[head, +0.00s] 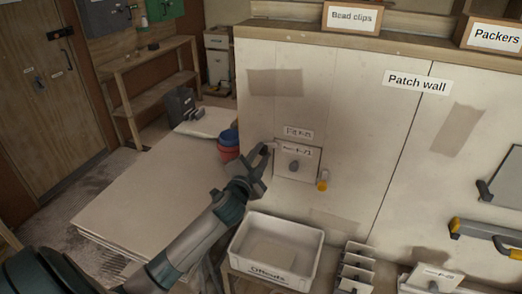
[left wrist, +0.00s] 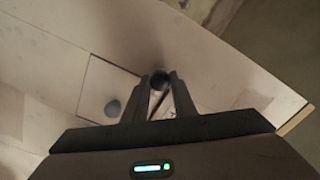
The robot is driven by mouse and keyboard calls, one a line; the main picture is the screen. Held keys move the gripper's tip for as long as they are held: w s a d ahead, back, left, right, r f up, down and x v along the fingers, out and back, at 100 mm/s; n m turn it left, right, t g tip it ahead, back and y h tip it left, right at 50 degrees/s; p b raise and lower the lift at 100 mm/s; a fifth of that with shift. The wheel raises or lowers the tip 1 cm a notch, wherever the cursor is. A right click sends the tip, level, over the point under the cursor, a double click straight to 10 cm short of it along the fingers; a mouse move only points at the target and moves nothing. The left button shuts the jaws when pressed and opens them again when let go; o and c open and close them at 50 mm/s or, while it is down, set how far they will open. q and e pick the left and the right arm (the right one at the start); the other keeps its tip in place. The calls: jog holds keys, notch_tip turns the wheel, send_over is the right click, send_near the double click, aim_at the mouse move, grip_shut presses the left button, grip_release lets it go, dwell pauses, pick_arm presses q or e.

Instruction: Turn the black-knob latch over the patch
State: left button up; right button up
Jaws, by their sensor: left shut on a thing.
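The patch (head: 284,170) is a pale square panel set in the patch wall, with a grey knob (head: 294,165) at its middle. It also shows in the left wrist view (left wrist: 98,85), with the grey knob (left wrist: 113,108) left of my fingers. My left gripper (head: 266,150) is at the patch's upper left edge. In the left wrist view its fingers (left wrist: 161,82) are shut on the dark round black knob (left wrist: 160,76) of the latch. The latch's arm is mostly hidden, so its angle is unclear. My right gripper is not in view.
A yellow-ended piece (head: 323,181) sits at the patch's lower right. A white bin (head: 240,247) labelled Offcuts stands below. Red and blue tubs (head: 229,146) stand on a pale board stack (head: 135,195) at left. Yellow-handled tools (head: 485,232) are on the wall at right.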

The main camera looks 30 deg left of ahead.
pick_arm(q)
jog(key=m+p, duration=0.1)
jog(key=m, duration=0.3)
jog(key=shift+f+p, duration=0.1)
jog(key=shift+p, duration=0.2)
dwell(0.3)
jog(key=o, duration=1)
jog(key=shift+o, duration=0.2)
jog(key=shift+s, duration=0.15)
jog(key=b+v, duration=0.5)
jog(key=v, duration=1.2)
